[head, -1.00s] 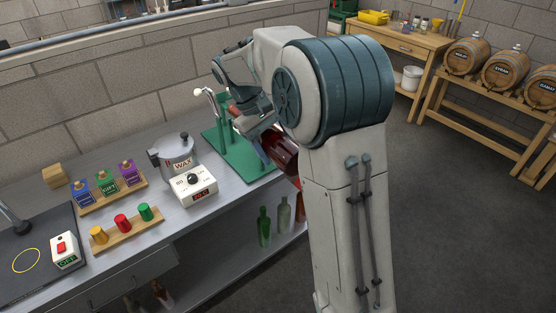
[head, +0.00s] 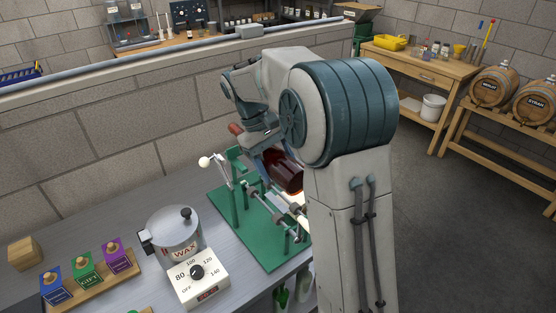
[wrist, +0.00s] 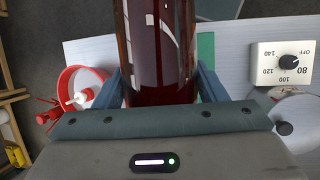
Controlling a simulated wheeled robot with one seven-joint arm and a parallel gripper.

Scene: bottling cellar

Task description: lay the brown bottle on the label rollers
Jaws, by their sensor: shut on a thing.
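The brown bottle (head: 285,176), dark and reddish, is held in my gripper (head: 262,152), with its base end towards the camera. In the wrist view the bottle (wrist: 160,50) fills the space between the two blue-grey fingers of my gripper (wrist: 160,90). Its far end is out of that view. The label rollers (head: 270,203) are metal rods on a green stand with a green base plate (head: 236,222). The bottle appears above the rollers, and I cannot tell whether it touches them. My arm hides the right part of the stand.
A wax pot (head: 174,235) with a dial box (head: 199,278) stands left of the green stand. A wooden rack (head: 92,283) of coloured blocks is further left. A block wall (head: 130,125) runs behind the bench. The wrist view shows a red round thing (wrist: 68,88) at left.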

